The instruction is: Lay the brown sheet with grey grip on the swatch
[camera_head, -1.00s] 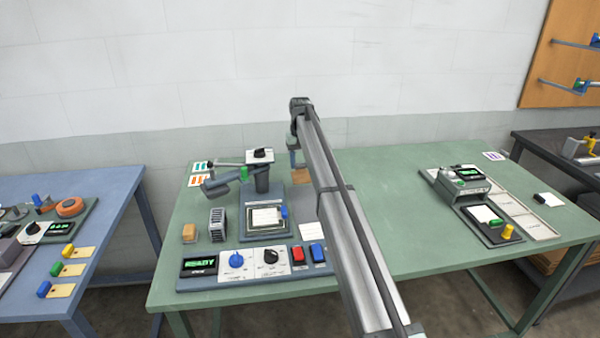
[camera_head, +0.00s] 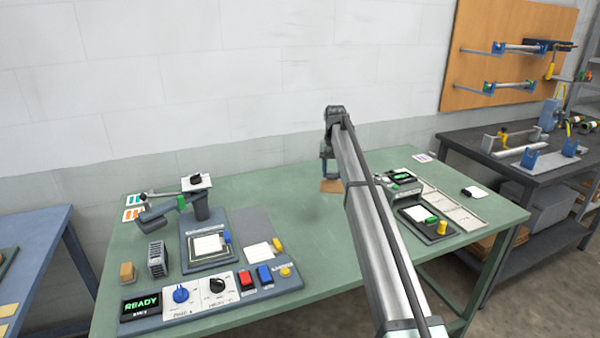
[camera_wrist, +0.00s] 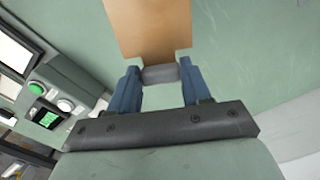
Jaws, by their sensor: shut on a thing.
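My gripper (camera_wrist: 160,78) is shut on the grey grip (camera_wrist: 160,73) of the brown sheet (camera_wrist: 148,28). The sheet extends forward from the blue fingers over green tabletop. In the head view my gripper (camera_head: 328,166) is above the green table's far part, with the brown sheet (camera_head: 331,186) below it. To its left stands the press with a raised arm. A white square (camera_head: 208,244) with a blue grip lies on the press bed. Another white square (camera_head: 258,250) with a yellow grip lies right of it. I cannot tell which is the swatch.
A panel (camera_head: 200,300) with READY display, knobs and buttons lines the front of the table. Right of my arm is a device (camera_head: 400,183) with a white piece (camera_head: 415,213) and green grip. Table between press and arm is clear.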

